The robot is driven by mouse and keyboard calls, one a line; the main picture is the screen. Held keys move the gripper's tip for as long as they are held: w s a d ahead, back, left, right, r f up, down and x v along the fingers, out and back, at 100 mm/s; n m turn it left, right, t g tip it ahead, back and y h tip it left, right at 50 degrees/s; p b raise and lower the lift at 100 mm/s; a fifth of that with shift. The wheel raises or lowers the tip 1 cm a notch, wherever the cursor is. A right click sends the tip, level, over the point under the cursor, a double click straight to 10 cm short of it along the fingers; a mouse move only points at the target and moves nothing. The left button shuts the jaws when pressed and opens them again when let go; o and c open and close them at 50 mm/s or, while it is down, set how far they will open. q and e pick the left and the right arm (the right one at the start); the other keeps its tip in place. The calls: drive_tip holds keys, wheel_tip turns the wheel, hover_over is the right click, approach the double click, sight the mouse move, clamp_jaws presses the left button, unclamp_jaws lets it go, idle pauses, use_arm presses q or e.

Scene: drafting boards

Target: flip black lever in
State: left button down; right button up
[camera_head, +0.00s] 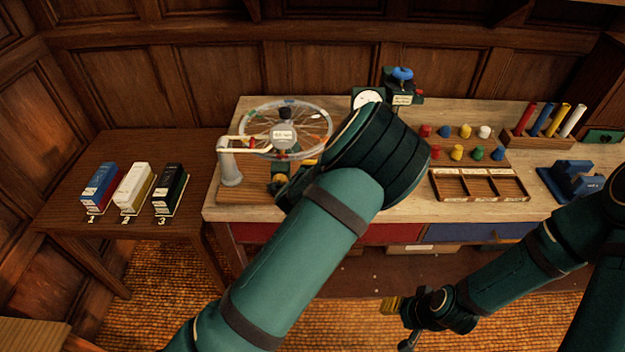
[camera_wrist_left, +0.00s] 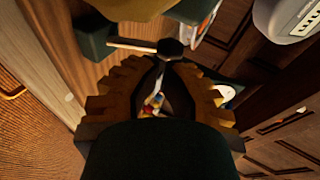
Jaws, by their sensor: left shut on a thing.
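The black lever shows in the left wrist view as a pale rod ending in a black knob (camera_wrist_left: 171,48). The rod comes from a dark green block (camera_wrist_left: 88,36). My left gripper (camera_wrist_left: 162,64) is shut on the lever at its knob end, with the ribbed fingers on both sides. In the head view my left arm hides the lever and most of that gripper. A spoked wheel (camera_head: 312,118) stands just behind, with a labelled grey hub piece (camera_head: 284,136) in front of it. My right gripper (camera_head: 390,305) hangs low before the bench, its jaw opening unclear.
A workbench (camera_head: 400,205) carries coloured pegs (camera_head: 457,153), a three-part wooden tray (camera_head: 480,199), a rack of coloured tubes (camera_head: 538,140) and a blue fixture (camera_head: 573,185). A side table (camera_head: 120,150) holds numbered boxes (camera_head: 134,188).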

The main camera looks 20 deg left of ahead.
use_arm(q)
drive_tip(key=shift+w+a+g, duration=0.15)
drive_tip(key=shift+w+g, duration=0.25)
drive_tip(key=shift+g, duration=0.1)
drive_tip(key=shift+w, duration=0.3)
use_arm(e)
drive_tip(key=shift+r, duration=0.45)
use_arm(q)
drive_tip(key=shift+w+a, duration=0.1)
use_arm(e)
drive_tip(key=shift+s, duration=0.1)
